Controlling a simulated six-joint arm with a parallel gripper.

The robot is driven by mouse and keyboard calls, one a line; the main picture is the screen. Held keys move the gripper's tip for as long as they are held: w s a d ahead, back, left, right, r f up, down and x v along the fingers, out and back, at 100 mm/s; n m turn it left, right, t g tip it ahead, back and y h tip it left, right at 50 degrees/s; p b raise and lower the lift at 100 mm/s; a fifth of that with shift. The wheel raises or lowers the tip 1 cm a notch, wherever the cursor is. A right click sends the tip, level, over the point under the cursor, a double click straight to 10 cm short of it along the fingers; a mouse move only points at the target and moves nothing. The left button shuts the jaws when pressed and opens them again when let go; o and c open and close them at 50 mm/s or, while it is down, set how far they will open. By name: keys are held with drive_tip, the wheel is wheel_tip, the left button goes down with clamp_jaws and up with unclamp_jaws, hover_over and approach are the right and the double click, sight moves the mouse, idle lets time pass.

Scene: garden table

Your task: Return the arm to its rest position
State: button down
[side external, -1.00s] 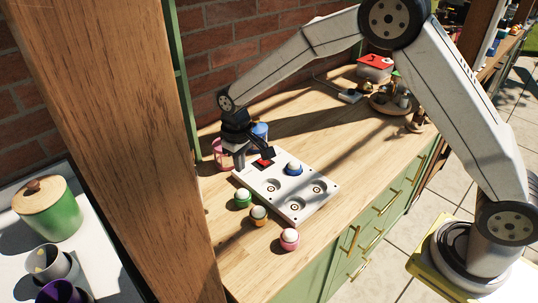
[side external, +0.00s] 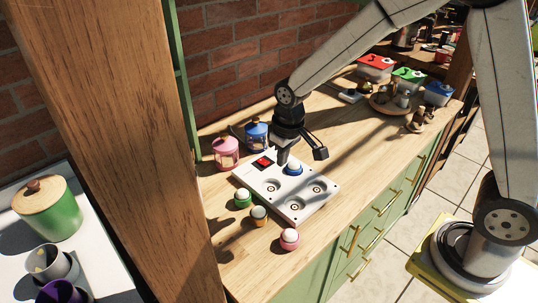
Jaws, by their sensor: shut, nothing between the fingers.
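The fingertips appear close to the blue-ringed white ball (side external: 293,169) on the board; I cannot tell the exact gap. The arm reaches in from the upper right, and its elbow is cut off by the top edge of the picture. The board has a red square (side external: 263,161) and several round sockets.
Green (side external: 242,197), orange (side external: 259,216) and pink (side external: 289,239) ball-topped pieces stand by the board's front left. Pink (side external: 226,154) and blue (side external: 256,136) jars stand behind it. Lidded boxes and a round wooden tray (side external: 385,106) stand farther right. A wooden post (side external: 130,130) rises at left.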

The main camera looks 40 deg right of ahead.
drive_tip(key=s+d+m+t, duration=0.1)
drive_tip(key=s+d, duration=0.4)
drive_tip(key=s, duration=0.8)
drive_tip(key=shift+r, duration=0.2)
